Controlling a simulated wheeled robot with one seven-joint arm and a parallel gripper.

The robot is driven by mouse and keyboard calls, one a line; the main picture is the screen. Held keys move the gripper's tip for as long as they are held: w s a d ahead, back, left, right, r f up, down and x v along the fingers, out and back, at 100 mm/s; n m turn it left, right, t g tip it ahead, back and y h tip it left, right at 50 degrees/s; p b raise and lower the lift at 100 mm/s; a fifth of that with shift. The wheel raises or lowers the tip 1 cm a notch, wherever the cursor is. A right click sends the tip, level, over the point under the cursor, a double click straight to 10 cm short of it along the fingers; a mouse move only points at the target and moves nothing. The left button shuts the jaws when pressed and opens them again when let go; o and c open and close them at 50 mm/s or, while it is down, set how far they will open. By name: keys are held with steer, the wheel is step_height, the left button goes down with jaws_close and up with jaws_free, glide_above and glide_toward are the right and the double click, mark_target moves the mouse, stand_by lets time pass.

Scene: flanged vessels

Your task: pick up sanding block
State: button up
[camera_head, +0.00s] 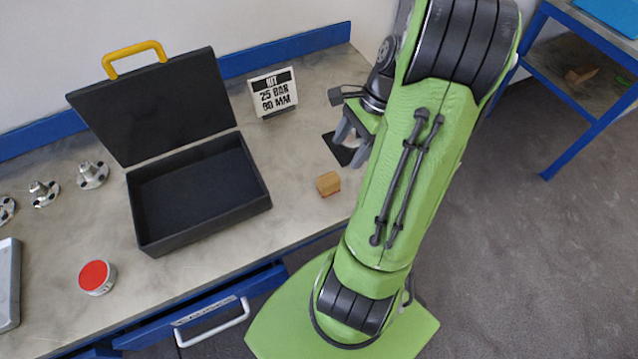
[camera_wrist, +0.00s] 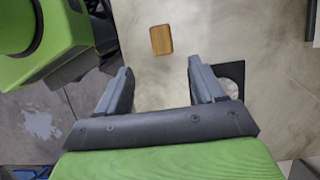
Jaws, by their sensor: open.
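The sanding block (camera_head: 328,184) is a small tan wooden block with a reddish lower edge. It sits on the bench top near the front edge, left of my arm. In the wrist view the sanding block (camera_wrist: 161,40) lies beyond the fingertips, roughly centred between them and touching neither. My gripper (camera_head: 350,146) is open and empty above the bench, behind the block and a little to its right in the head view. Both fingers of my gripper (camera_wrist: 160,70) show in the wrist view, spread apart.
An open black case (camera_head: 258,204) stands left of the block. A sign (camera_head: 272,92) stands behind. A dark square piece (camera_head: 338,153) lies under my gripper. A red-topped tin (camera_head: 97,277) and metal flanges (camera_head: 92,175) are further left. Bench around the block is clear.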

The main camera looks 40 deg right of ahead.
mark_target(331, 178)
steer(key=b+x, duration=0.4)
steer(key=x, duration=0.8)
steer(key=shift+w+f, duration=0.1)
steer(key=shift+f, duration=0.05)
steer(key=c, duration=1.1)
step_height(331, 178, up, 10)
steer(key=p, duration=0.4)
steer(key=shift+c, duration=0.2)
